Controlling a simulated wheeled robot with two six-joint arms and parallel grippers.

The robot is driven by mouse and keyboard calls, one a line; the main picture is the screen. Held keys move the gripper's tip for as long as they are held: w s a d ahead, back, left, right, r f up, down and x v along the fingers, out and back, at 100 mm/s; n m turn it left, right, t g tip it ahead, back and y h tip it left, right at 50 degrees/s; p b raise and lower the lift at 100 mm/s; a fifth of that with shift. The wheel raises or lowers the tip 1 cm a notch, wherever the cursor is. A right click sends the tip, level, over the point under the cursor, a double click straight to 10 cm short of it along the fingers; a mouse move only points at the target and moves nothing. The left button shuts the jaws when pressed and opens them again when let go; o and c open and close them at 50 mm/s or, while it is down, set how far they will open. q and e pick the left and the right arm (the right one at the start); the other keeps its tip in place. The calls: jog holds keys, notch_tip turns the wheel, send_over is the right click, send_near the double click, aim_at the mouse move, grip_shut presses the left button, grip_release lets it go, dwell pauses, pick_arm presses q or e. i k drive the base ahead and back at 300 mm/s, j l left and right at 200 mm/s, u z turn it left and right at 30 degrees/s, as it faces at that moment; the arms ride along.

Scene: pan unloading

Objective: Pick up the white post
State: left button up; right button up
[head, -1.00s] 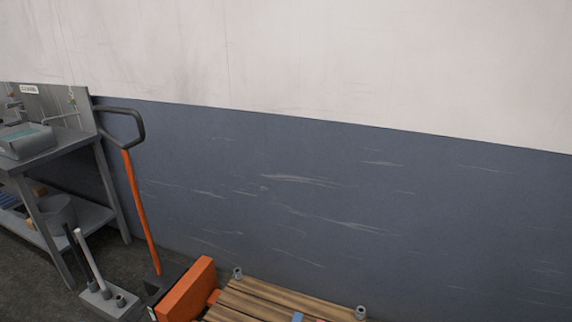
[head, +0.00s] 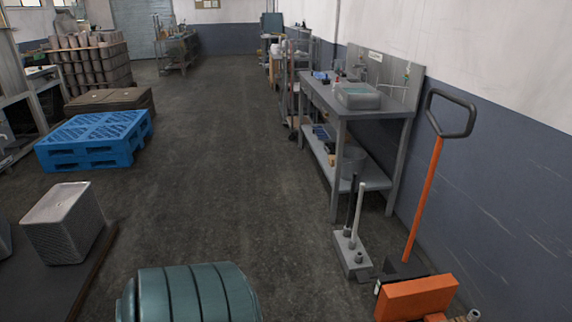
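The white post (head: 358,215) is a thin pale rod standing nearly upright in a grey block (head: 347,262) on the floor, right of centre in the head view. A black post (head: 349,207) stands in the same block, just left of the white one. A short grey socket shows at the near end of the block, to the front of the posts. Neither of my grippers is in view.
An orange pallet jack (head: 418,298) with a tall handle stands right of the block. A steel bench (head: 395,135) stands behind it along the wall. A ribbed teal drum (head: 190,295) is at the front. The floor (head: 225,170) left of the bench is clear.

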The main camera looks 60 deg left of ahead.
aim_at(353, 238)
jog(key=u, duration=1.55)
jog(key=z, duration=1.4)
jog(key=u, duration=1.4)
jog(key=i+j+z, duration=0.1)
jog(key=z, duration=0.35)
jog(key=i+j+z, duration=0.25)
jog(key=z, duration=0.2)
jog(key=i+j+z, duration=0.1)
jog(key=z, duration=0.35)
jog(key=i+j+z, duration=0.15)
jog(key=j, duration=0.55)
jog(key=i+j+z, duration=0.2)
jog(key=j, duration=0.5)
jog(key=i+j+z, duration=0.15)
jog(key=j, duration=0.55)
jog(key=j+z, duration=0.2)
jog(key=j, duration=0.55)
jog(key=i, duration=0.05)
